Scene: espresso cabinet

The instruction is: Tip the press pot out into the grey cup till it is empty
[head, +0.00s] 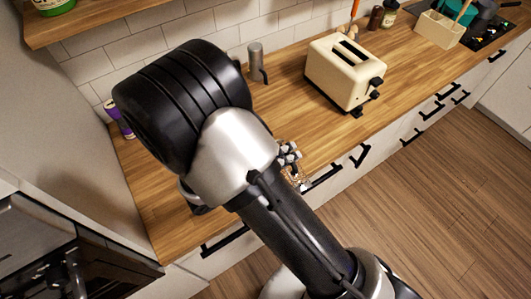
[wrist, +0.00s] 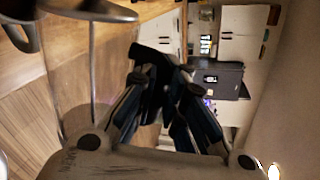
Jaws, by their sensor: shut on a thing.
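My gripper (wrist: 168,85) is shut on the black handle (wrist: 152,62) of the press pot. The press pot (wrist: 92,85) has clear glass, a metal lid and a plunger rod. The room appears turned sideways beside it, so the pot looks strongly tilted. I cannot make out how much liquid is inside. In the head view, my arm hides most of the gripper (head: 289,154), and a little of the pot's glass (head: 298,181) shows at the counter's front edge. A grey rounded thing (wrist: 20,28) shows at the wrist view's upper left; I cannot tell whether it is the grey cup.
A cream toaster (head: 345,72) stands on the wooden counter (head: 290,100). A grey cylinder with a black handle (head: 255,62) stands near the tiled wall. A purple container (head: 118,118) is at the far left. A utensil box (head: 438,30) is at the back right.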

